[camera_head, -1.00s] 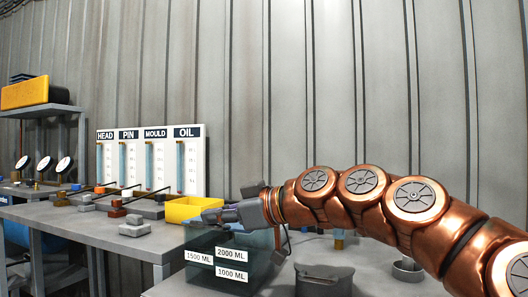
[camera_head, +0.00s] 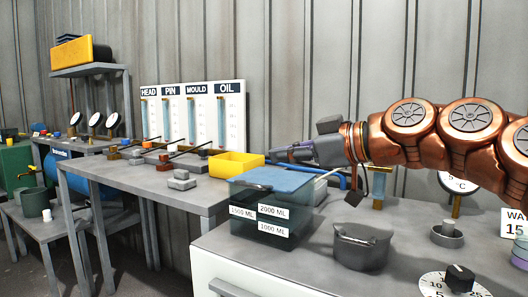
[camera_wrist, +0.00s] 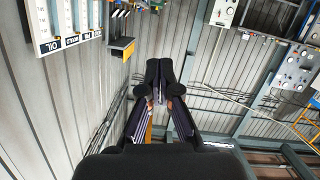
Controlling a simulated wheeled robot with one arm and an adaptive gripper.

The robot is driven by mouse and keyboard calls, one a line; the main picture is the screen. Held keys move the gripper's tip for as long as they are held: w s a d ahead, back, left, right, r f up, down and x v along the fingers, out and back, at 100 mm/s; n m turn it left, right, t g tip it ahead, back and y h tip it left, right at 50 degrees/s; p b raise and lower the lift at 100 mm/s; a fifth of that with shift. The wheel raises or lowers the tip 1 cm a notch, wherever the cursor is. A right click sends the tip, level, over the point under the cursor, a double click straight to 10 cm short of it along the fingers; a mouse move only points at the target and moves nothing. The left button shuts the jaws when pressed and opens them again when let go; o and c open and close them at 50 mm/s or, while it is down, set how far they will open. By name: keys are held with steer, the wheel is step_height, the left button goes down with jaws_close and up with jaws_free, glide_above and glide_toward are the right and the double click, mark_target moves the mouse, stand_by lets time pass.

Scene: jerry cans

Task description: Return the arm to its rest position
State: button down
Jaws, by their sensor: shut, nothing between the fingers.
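My copper arm reaches in from the right in the head view. My gripper (camera_head: 284,154) points left, raised above the blue-topped container, with a clear gap below it. In the wrist view my gripper (camera_wrist: 161,98) has its dark fingers brought together, with nothing held between them. The far tips are partly hidden by the finger bodies.
A yellow bin (camera_head: 237,163) and grey blocks (camera_head: 178,180) sit on the left table. A gauge (camera_head: 458,183) and dial (camera_head: 460,279) are at right.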

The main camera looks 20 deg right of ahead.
steer(key=v, duration=0.3)
steer(key=shift+s+d+r+p, duration=0.2)
steer(key=shift+s+d+p, duration=0.1)
steer(key=shift+p, duration=0.1)
